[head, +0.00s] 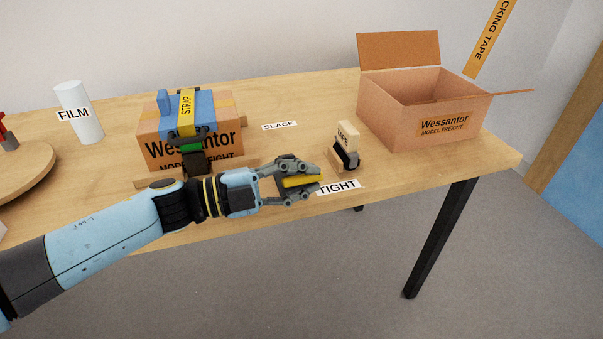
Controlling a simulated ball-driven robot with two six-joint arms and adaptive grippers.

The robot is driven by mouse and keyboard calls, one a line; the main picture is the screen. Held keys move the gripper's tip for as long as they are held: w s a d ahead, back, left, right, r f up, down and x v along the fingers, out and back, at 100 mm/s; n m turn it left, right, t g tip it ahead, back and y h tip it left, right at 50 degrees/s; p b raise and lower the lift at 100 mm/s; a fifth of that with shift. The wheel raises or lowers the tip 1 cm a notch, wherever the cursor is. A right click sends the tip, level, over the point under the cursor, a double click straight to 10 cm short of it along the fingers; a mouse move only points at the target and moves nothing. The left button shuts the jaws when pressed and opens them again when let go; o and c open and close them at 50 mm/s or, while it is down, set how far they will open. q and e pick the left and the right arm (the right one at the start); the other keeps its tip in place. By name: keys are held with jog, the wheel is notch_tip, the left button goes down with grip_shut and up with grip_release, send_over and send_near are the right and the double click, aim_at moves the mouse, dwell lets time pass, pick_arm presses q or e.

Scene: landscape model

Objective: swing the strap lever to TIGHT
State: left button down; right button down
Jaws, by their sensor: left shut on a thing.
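The strapped cardboard box (160,127) stands at the left of the table, with a blue piece (206,101) and a yellow strap (186,112) over its top. My left gripper (306,180) is in front and to the right of this box, shut on a yellow bar, the strap lever (300,181). The lever's far end and pivot are hidden by my gripper and wrist. The TIGHT label (339,187) lies just right of my fingertips. The SLACK label (279,126) lies farther back. My right gripper is out of view.
A small wooden stamp-like block (347,137) stands just behind the TIGHT label. An open cardboard box (410,118) is at the right. A white film roll (86,122) and a round wooden stand (25,167) are at the left. The table's front edge runs below my gripper.

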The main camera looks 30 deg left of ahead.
pick_arm(q)
jog(key=shift+s+f, duration=0.15)
jog(key=shift+f, duration=0.35)
jog(key=c, duration=1.3)
grip_release()
jog(key=shift+r, duration=0.1)
jog(key=v, duration=1.1)
jog(key=shift+s+a, duration=0.25)
jog(key=shift+s, duration=0.1)
